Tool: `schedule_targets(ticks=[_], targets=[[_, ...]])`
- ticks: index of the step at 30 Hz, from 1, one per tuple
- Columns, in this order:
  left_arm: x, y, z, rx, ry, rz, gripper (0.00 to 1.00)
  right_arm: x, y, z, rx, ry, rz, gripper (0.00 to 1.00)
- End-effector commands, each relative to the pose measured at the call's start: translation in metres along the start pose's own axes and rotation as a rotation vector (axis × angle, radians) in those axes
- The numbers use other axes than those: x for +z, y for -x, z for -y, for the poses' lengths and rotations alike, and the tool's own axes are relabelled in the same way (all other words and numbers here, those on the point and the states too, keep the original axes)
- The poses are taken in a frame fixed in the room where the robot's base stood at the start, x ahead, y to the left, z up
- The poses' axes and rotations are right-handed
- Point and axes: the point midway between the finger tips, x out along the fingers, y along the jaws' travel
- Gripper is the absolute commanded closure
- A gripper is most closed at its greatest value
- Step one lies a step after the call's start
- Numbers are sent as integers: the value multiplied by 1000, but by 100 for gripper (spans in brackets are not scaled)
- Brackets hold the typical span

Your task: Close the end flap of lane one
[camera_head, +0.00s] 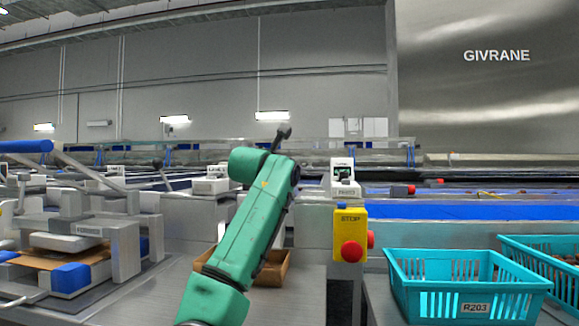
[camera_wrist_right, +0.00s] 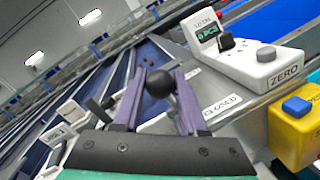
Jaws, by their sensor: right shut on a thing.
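In the right wrist view, my right gripper (camera_wrist_right: 158,92) is shut on a black ball knob (camera_wrist_right: 159,82), with one purple-grey finger on each side of it. The knob sits over the metal edge beside the dark blue lanes (camera_wrist_right: 120,72). A label reading CLOSED (camera_wrist_right: 222,107) is on the metal plate just right of the fingers. I cannot make out the end flap itself. In the head view, my green right arm (camera_head: 245,235) reaches up the middle and hides most of the gripper and knob area. My left gripper is in neither view.
A white counter box (camera_wrist_right: 245,60) with a ZERO label stands right of the gripper. A yellow STOP box (camera_head: 350,222) with a red button is right of the arm. Teal baskets (camera_head: 465,275) stand at the right. A brown tray (camera_head: 275,272) lies partly behind the arm.

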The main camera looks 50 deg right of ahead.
Motion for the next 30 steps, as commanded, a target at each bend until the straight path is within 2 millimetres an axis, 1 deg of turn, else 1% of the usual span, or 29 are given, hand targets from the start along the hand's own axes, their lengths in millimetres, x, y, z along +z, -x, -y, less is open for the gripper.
schedule_targets(ticks=[1,2,3,4,13,17,20,23,24,30], targets=[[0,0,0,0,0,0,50,1,0,0,-1,0,2,100],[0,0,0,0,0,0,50,1,0,0,-1,0,2,54],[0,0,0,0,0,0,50,0,0,0,-1,0,2,39],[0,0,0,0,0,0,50,0,0,0,-1,0,2,29],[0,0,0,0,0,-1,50,0,0,0,-1,1,0,29],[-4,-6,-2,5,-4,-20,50,-1,9,1,-1,1,1,29],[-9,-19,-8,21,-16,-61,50,-2,27,1,1,0,0,29],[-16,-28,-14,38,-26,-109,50,-3,53,0,2,0,0,29],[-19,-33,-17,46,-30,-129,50,-3,64,0,3,-2,-1,29],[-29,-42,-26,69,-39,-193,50,-2,120,1,1,-1,-1,29]])
